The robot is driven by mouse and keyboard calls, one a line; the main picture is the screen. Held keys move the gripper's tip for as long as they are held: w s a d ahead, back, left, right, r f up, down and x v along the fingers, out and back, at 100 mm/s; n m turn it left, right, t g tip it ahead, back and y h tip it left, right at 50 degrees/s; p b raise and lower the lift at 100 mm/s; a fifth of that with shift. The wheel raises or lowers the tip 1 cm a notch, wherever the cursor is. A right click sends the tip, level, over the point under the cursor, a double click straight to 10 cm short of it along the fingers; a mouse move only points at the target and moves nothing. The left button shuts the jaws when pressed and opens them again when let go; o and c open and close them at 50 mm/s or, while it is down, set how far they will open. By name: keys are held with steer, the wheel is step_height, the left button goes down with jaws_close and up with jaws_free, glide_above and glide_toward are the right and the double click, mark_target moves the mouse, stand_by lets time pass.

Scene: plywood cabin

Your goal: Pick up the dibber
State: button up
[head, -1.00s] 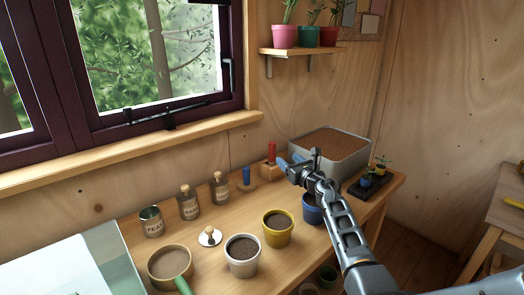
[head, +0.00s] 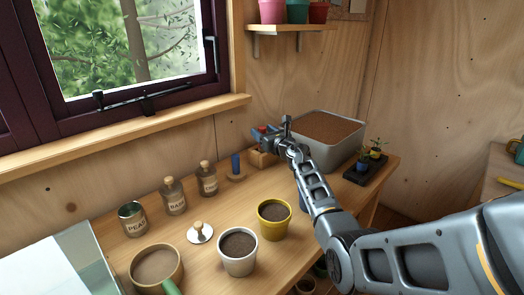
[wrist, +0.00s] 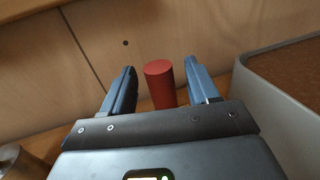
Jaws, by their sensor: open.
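The upright red cylinder (wrist: 160,84), which looks like the dibber's handle, stands between my gripper's fingers in the wrist view. Its lower end is hidden behind the gripper body. My gripper (wrist: 160,70) is open, with one blue-grey finger on each side of the red cylinder and a visible gap to both. In the head view my gripper (head: 264,131) is over the wooden block (head: 262,158) at the back of the bench and hides most of the red handle.
A grey tub of soil (head: 348,157) stands close to the right of my gripper. A blue peg (head: 236,164) on a wooden base is to the left, near corked bottles (head: 207,181). Yellow (head: 274,229) and white (head: 238,262) pots stand in front. The wall is close behind.

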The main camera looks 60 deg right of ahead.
steer(key=shift+w+d, duration=0.3)
steer(key=shift+w, duration=0.3)
steer(key=c, duration=1)
